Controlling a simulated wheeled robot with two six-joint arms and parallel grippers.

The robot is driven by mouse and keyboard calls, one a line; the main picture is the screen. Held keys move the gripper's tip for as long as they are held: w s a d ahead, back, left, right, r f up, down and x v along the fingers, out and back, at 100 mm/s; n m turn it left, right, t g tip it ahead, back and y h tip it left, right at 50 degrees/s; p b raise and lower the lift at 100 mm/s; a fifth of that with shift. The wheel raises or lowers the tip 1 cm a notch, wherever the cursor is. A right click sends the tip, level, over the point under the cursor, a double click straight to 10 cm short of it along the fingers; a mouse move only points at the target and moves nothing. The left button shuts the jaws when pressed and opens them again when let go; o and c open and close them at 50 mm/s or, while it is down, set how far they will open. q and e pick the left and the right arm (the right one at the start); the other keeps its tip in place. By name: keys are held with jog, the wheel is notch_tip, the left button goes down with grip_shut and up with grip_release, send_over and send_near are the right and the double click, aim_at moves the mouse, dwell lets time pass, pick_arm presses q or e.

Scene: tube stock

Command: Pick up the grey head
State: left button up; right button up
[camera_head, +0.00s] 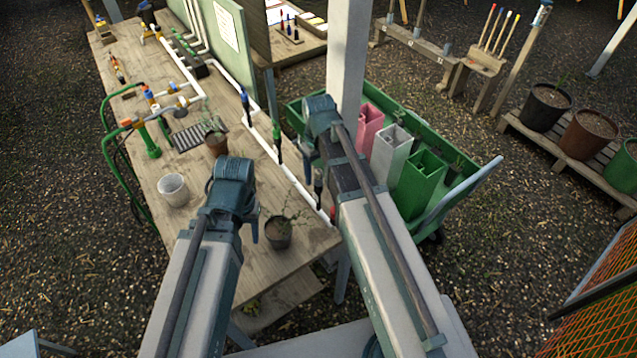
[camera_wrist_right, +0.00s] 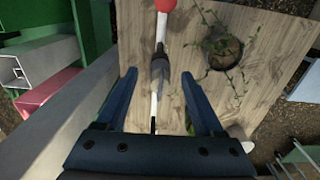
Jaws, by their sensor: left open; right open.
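The grey head (camera_wrist_right: 159,68) sits on the white pipe (camera_wrist_right: 155,105) in the right wrist view, below a red head (camera_wrist_right: 166,5). My right gripper (camera_wrist_right: 159,75) is open, with one blue finger on each side of the grey head in the picture. Whether the fingers are down at its height I cannot tell. In the head view a dark grey head (camera_head: 318,184) shows on the pipe, just below my right gripper (camera_head: 309,160). My left gripper (camera_head: 254,226) is open and empty over the table, close to a potted plant.
The potted plant (camera_head: 278,233) stands near the table's front edge, left of the pipe. A green cart (camera_head: 465,178) with pink, white and green square tubes stands right of the table. A white cup (camera_head: 173,188) and another pot (camera_head: 217,145) stand further back.

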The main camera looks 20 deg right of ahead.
notch_tip(320, 180, down, 2)
jog(key=shift+f+b, duration=0.15)
jog(key=shift+b, duration=0.45)
grip_shut()
